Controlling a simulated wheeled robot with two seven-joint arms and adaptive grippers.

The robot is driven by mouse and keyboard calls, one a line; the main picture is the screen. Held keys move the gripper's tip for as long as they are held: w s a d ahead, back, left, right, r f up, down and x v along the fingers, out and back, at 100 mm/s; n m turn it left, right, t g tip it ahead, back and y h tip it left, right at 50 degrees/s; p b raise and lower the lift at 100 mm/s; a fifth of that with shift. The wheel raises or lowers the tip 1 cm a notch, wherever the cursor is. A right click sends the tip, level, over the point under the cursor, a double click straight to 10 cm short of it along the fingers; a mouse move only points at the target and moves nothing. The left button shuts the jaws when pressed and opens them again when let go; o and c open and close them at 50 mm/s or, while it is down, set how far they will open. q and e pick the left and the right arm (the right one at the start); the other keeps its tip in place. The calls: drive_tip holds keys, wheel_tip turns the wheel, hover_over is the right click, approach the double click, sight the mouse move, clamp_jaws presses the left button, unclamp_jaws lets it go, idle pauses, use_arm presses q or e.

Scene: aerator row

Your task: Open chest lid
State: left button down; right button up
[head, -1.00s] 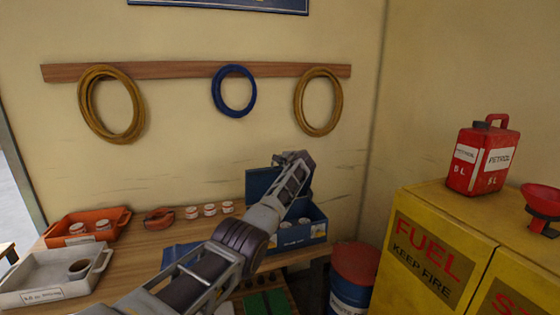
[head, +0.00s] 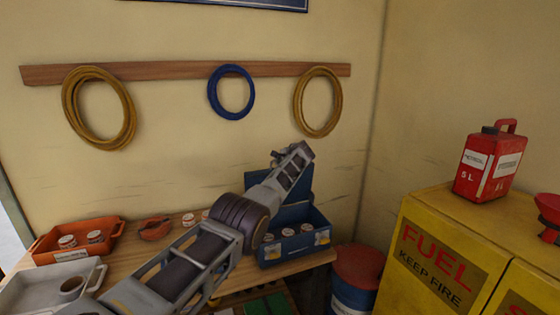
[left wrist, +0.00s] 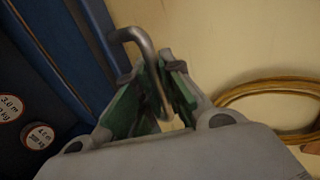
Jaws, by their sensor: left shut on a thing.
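The blue chest (head: 296,246) stands at the right end of the wooden bench, with small labelled cans (head: 306,228) inside. Its blue lid (head: 262,180) is raised at the back, partly hidden by my left arm. My left gripper shows best in the left wrist view (left wrist: 160,85), where its green-padded fingers are shut on the bent metal handle (left wrist: 137,38). The handle is beside the blue lid panel (left wrist: 62,50) in that view. In the head view the fingers are hard to make out. My right gripper is not in view.
An orange tray (head: 48,257) and a grey tray (head: 40,292) are on the bench's left. A red and blue drum (head: 355,280) stands right of the bench, beside a yellow fuel cabinet (head: 425,215). Coiled hoses (head: 318,100) hang on the wall above.

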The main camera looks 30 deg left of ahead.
use_arm(q)
drive_tip(key=shift+r, duration=0.1)
idle(0.3)
drive_tip(key=c, duration=1.5)
unclamp_jaws()
drive_tip(key=shift+s+d+r, duration=0.2)
drive_tip(key=shift+s+d, duration=0.1)
drive_tip(key=shift+d, duration=0.2)
drive_tip(key=shift+v, duration=5.4)
